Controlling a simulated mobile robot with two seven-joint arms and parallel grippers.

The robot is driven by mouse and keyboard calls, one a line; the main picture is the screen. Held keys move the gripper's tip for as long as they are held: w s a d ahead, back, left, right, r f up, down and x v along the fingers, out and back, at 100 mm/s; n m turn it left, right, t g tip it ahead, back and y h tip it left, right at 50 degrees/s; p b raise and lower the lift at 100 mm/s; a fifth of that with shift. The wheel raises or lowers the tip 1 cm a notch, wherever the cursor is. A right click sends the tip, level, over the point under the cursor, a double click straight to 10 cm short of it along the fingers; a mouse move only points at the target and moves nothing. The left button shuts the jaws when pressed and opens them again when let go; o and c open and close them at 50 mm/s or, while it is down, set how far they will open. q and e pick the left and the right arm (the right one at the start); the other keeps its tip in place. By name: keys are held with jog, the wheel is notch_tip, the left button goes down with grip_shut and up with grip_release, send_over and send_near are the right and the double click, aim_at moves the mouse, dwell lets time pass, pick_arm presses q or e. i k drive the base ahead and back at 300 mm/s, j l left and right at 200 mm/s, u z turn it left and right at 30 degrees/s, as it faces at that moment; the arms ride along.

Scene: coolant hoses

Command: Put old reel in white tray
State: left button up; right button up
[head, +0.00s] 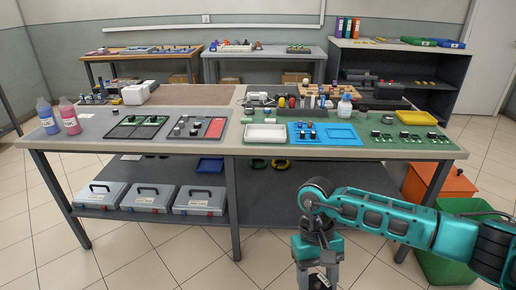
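The white tray (265,133) lies on the green mat near the front edge of the long table, left of a blue tray (325,135) that holds small dark parts. I cannot pick out for certain which thing is the old reel; the small parts on the table are too small to tell. My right gripper (318,279) hangs low in front of the table, below the tabletop, pointing down. Its fingers are partly cut off by the bottom edge, and I cannot tell whether anything is between them. My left gripper is not in view.
Two squeeze bottles (57,116) stand at the far left. Grey cases (147,197) sit on the lower shelf. An orange box (437,185) and a green bin (445,262) stand at the right.

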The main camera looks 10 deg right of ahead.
aim_at(266, 134)
jog(key=i+j, duration=0.15)
jog(key=i, duration=0.4)
jog(key=i+j, duration=0.15)
jog(key=i, duration=0.4)
